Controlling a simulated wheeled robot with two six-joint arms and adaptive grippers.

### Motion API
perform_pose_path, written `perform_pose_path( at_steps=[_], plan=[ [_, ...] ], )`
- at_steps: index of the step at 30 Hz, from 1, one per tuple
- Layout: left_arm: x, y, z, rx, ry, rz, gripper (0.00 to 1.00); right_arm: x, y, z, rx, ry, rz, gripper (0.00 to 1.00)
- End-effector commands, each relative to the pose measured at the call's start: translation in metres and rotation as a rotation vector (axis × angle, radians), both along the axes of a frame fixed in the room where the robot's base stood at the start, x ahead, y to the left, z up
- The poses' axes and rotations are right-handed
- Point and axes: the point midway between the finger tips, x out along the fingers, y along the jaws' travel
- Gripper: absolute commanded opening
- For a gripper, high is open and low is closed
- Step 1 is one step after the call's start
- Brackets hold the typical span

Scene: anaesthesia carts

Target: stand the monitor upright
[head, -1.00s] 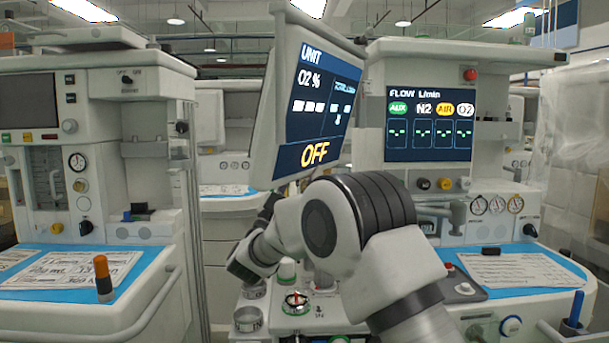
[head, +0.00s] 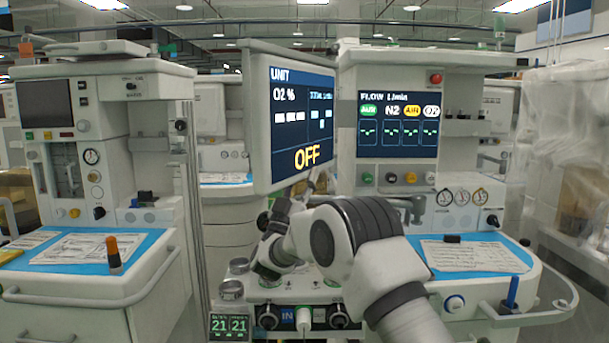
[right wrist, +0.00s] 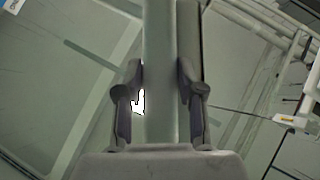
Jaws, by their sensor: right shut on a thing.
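The monitor (head: 295,120) is a large white-framed screen showing "UNIT", "O2 %" and a yellow "OFF". In the head view its sides stand nearly vertical, and its face is angled to the right. My right arm reaches up beneath its lower edge, where the hand is partly hidden. In the right wrist view my right gripper (right wrist: 160,85) is shut around a pale upright bar, which looks like the edge of the monitor (right wrist: 160,35). The exact grip spot is hard to tell. My left gripper is not in view.
A flow display (head: 397,124) stands just right of the monitor on the centre cart. Below are knobs and a small green "21 21" readout (head: 229,325). Another cart (head: 85,130) with a blue top stands at left. A clear hanging sheet (head: 570,150) is at right.

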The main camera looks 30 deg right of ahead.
Motion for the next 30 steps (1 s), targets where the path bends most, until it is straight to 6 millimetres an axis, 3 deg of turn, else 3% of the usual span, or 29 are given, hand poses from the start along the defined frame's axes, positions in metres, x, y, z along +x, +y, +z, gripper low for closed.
perform_pose_path(
  at_steps=[4, 5, 6, 7, 19, 30],
  plan=[
    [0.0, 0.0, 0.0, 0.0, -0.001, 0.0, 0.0, -0.001, 0.0, 0.002, -0.002, -0.003, -0.002, 0.0],
    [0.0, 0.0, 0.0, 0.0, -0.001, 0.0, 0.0, -0.001, 0.0, 0.002, -0.002, -0.003, -0.002, 0.41],
    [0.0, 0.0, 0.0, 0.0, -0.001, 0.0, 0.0, -0.001, 0.0, 0.002, -0.002, -0.003, -0.002, 0.55],
    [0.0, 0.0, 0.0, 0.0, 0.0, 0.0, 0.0, -0.001, 0.0, 0.002, -0.002, -0.003, -0.001, 0.62],
    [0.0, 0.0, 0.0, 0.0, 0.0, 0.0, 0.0, -0.003, 0.005, -0.006, 0.0, 0.0, 0.0, 0.62],
    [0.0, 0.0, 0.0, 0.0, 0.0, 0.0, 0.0, -0.033, 0.058, -0.066, -0.003, 0.003, 0.0, 0.62]
  ],
)
